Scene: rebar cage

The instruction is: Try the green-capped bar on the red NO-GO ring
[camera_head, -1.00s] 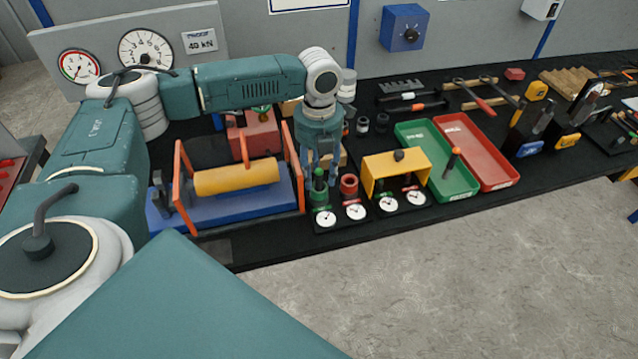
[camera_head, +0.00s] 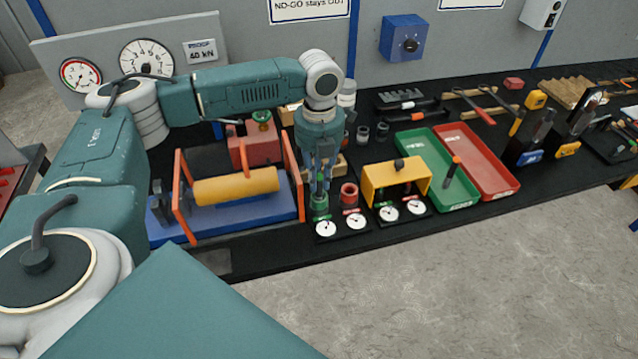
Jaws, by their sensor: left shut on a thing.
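The green ring (camera_head: 320,204) stands on a black base behind a white dial. The red ring (camera_head: 349,194) stands just right of it behind its own dial. My left gripper (camera_head: 321,186) points straight down over the green ring, its fingers shut on the green-capped bar (camera_head: 319,187). The fingers hide most of the cap, and the bar below is mostly hidden; it appears upright at the green ring, but how deep it sits I cannot tell. My right gripper is not in view.
A yellow guard (camera_head: 397,177) with two dials stands right of the red ring. A blue test rig (camera_head: 262,206) with orange frames stands close to the left.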

